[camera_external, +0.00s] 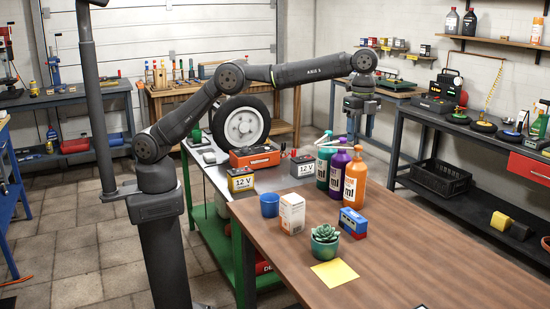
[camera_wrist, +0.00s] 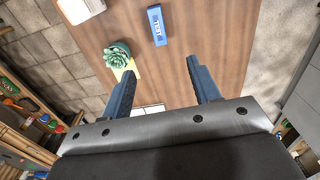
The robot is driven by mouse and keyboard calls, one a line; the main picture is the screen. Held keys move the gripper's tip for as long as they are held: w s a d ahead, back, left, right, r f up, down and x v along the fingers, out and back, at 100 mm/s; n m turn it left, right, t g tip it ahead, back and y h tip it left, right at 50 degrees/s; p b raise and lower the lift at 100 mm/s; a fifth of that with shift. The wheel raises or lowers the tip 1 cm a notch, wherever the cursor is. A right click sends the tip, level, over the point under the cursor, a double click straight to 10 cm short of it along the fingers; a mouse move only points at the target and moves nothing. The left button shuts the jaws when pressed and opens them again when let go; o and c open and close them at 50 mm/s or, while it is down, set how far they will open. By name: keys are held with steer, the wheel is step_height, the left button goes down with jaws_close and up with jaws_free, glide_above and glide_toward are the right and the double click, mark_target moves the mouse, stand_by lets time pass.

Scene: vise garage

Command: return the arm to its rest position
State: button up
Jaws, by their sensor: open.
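My arm reaches from its dark column over the bench to the right in the external view. My gripper (camera_external: 361,104) hangs at its end, high above the wooden table (camera_external: 400,262), behind the bottles. In the wrist view my gripper (camera_wrist: 160,82) is open, its two blue fingers wide apart with nothing between them at the tips. Below it in that view lie the table, a potted succulent (camera_wrist: 117,55), a blue box (camera_wrist: 157,25) and part of a yellow note. The gripper touches none of these.
Green, purple and orange bottles (camera_external: 354,182) stand at the table's back edge. A blue cup (camera_external: 269,205), a white box (camera_external: 292,214) and the yellow note (camera_external: 334,273) are nearer. A wheel (camera_external: 241,125), red charger (camera_external: 254,156) and batteries (camera_external: 241,179) occupy the metal bench.

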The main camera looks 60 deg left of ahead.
steer(key=w+a+r+n, duration=0.1)
steer(key=w+a+n, duration=0.2)
steer(key=a, duration=1)
steer(key=w+a+r+n, duration=0.2)
steer(key=a+n, duration=0.1)
steer(key=a, duration=1)
steer(key=shift+w+a+r, duration=0.3)
steer(key=shift+w+a, duration=0.1)
